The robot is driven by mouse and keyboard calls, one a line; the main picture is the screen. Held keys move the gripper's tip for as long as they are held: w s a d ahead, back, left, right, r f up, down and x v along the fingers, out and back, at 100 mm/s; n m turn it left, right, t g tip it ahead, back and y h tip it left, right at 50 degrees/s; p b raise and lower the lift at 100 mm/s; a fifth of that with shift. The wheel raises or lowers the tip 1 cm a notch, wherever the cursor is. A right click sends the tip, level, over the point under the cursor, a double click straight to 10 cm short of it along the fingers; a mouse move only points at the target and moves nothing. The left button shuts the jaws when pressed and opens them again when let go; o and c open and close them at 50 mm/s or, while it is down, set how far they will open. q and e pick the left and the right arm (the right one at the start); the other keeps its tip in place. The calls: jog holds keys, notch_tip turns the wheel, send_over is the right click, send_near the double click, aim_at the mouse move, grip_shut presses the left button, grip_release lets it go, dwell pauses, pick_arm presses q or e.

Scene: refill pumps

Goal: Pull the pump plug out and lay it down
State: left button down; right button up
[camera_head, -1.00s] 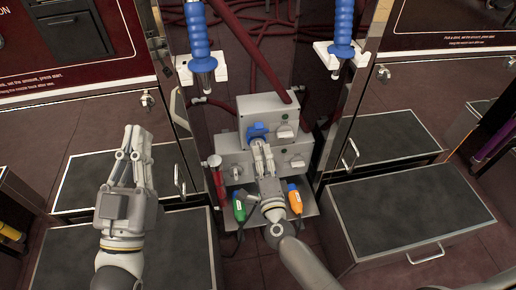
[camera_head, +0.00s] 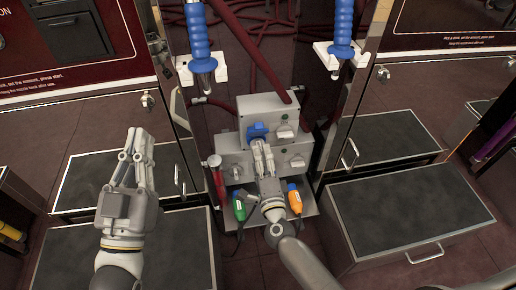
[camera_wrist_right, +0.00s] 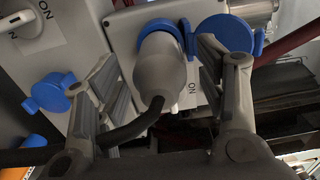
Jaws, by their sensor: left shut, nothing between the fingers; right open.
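The pump plug (camera_wrist_right: 160,72) is light grey with a dark cable. In the right wrist view it sits in a blue-rimmed socket on a grey box, with a round blue lid (camera_wrist_right: 228,32) beside it. My right gripper (camera_wrist_right: 162,62) is open, with one finger on each side of the plug. I cannot tell whether either finger touches it. In the head view my right gripper (camera_head: 262,150) is in front of the upper pump box (camera_head: 250,106) and largely hides the plug. My left gripper (camera_head: 137,142) is shut and empty, out to the left.
A green connector (camera_head: 239,207) and an orange one (camera_head: 295,200) are on the lower shelf. Two blue-handled nozzles (camera_head: 198,40) (camera_head: 343,30) hang above. Dark-topped drawers (camera_head: 405,215) flank the pump boxes. A second blue lid (camera_wrist_right: 50,92) is left of the plug.

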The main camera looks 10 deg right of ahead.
pick_arm(q)
jog(key=shift+f, duration=0.25)
pick_arm(e)
grip_shut()
jog(key=shift+s, duration=1)
pick_arm(q)
jog(key=shift+w+a+f+g+y+p, duration=0.1)
jog(key=shift+w+f+g+y+p, duration=0.15)
jog(key=shift+f+g, duration=0.35)
jog(key=shift+w+f+g+y+p, duration=0.15)
jog(key=shift+f+g, duration=0.25)
jog(key=shift+f, duration=0.4)
pick_arm(e)
jog(key=shift+s, duration=2)
